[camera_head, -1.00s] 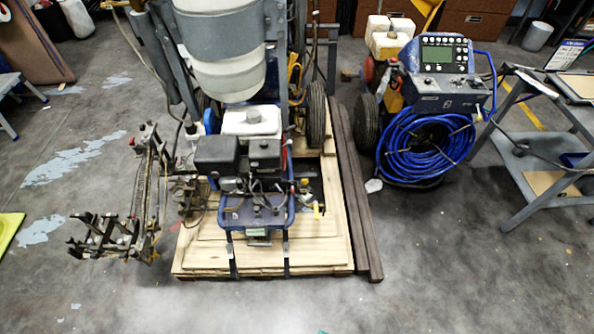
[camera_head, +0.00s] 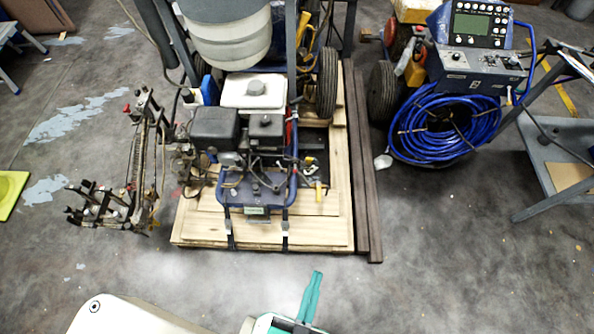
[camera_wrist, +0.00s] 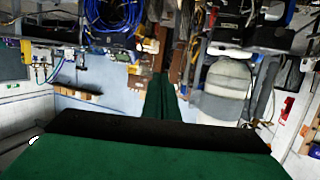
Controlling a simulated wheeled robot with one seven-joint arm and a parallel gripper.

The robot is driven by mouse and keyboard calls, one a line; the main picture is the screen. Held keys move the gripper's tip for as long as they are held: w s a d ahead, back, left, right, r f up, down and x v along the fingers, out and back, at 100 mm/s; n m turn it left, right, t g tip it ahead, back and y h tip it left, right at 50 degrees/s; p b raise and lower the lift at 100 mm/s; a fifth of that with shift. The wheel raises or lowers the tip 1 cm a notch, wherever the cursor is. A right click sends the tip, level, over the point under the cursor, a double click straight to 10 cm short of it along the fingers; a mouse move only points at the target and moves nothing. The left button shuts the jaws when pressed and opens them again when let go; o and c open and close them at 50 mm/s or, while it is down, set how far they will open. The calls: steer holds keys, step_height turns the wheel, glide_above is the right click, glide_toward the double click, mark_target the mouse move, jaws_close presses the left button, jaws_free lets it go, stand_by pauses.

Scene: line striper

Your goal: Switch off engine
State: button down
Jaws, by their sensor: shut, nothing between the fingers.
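The line striper's engine (camera_head: 265,128) sits on a wooden pallet (camera_head: 190,233). It has a white fuel tank (camera_head: 253,93) behind it and a black box (camera_head: 215,127) at its left. I cannot make out the engine switch at this size. My gripper (camera_head: 316,280) shows at the bottom of the head view, in front of the pallet and apart from the engine. Its green fingers are shut and empty, and point towards the pallet. The fingers also show in the wrist view (camera_wrist: 161,85), with the striper's white tank (camera_wrist: 228,88) beyond them at the right.
A second machine with a control panel (camera_head: 480,22) and a blue hose coil (camera_head: 445,125) stands at the right. Dark beams (camera_head: 365,190) lie along the pallet's right side. A bracket frame (camera_head: 115,205) juts out at the left. The floor before the pallet is clear.

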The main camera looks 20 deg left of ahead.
steer(key=w+a+f+g+y, duration=0.1)
steer(key=w+a+f, duration=0.2)
steer(key=w+f, duration=0.6)
steer(key=w+a+f+g+y, duration=0.1)
steer(key=w+a+f, duration=0.1)
steer(key=w+f, duration=0.65)
steer(key=w+a+f+y, duration=0.1)
steer(key=w+a+f, duration=0.2)
steer(key=w, duration=0.6)
steer(key=w+a+f+n+g+y, duration=0.1)
steer(key=w+a+f, duration=0.2)
steer(key=w+a, duration=0.4)
steer(key=shift+w+a+g, duration=0.2)
steer(key=shift+w+g, duration=0.1)
steer(key=shift+w, duration=0.8)
